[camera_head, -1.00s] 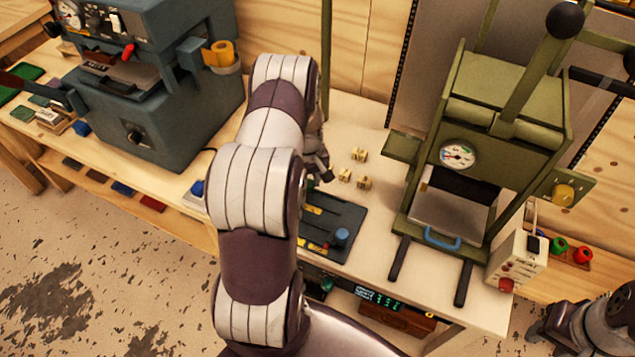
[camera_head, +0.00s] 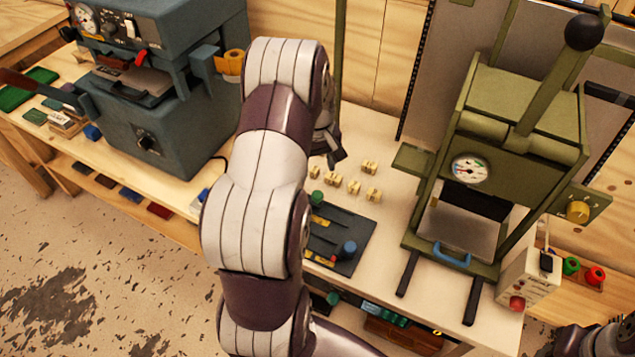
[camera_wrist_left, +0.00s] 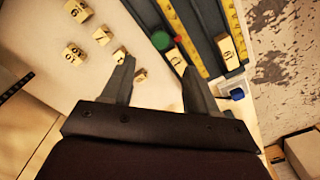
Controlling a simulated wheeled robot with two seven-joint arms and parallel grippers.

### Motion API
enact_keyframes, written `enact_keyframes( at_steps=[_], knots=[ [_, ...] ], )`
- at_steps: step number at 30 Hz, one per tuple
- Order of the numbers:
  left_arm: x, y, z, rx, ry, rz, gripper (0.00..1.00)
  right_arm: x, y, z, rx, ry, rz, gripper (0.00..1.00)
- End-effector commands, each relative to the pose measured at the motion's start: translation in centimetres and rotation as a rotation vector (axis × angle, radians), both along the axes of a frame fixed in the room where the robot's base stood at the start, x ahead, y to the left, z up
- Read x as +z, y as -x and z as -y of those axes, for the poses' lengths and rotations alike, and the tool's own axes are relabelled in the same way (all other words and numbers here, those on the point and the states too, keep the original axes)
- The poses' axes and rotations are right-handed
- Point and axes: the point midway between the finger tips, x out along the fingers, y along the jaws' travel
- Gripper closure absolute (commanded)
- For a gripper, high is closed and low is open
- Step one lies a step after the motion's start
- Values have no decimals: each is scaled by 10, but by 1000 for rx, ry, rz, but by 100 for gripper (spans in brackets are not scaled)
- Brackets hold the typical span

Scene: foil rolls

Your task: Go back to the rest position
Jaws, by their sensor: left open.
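My left gripper (camera_head: 337,157) is largely hidden behind my left arm in the head view. In the left wrist view its two fingers (camera_wrist_left: 156,68) are spread apart with nothing between them. They are over the bench beside several small wooden numbered blocks (camera_wrist_left: 102,35). These blocks (camera_head: 353,187) lie loose on the pale bench top in the head view. The dark tray (camera_head: 335,260) with yellow scales, a green knob and a blue knob lies just in front of them. My right gripper is not in view.
A green lever press (camera_head: 520,150) with a gauge stands to the right of the blocks. A blue-grey machine (camera_head: 165,130) stands to the left, with an orange tape roll (camera_head: 234,62). A white control box (camera_head: 530,277) is at the bench's right end.

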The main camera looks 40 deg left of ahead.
Motion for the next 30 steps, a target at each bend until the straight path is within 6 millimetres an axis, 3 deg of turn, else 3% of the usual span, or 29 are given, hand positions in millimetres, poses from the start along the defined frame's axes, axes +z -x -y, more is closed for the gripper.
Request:
enact_keyframes(
  at_steps=[6, 21, 24, 27, 30],
  knots=[
    [24, 0, 0, 0, 0, 0, 41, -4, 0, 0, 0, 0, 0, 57],
    [24, 0, 0, 0, 0, -1, 41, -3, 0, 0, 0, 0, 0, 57],
    [23, -3, -2, -63, -12, 17, 41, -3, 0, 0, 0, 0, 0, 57],
    [12, 20, 16, -201, -7, 9, 41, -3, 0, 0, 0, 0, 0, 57],
    [20, 39, 65, -426, -17, 22, 41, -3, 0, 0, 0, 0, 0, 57]
  ],
)
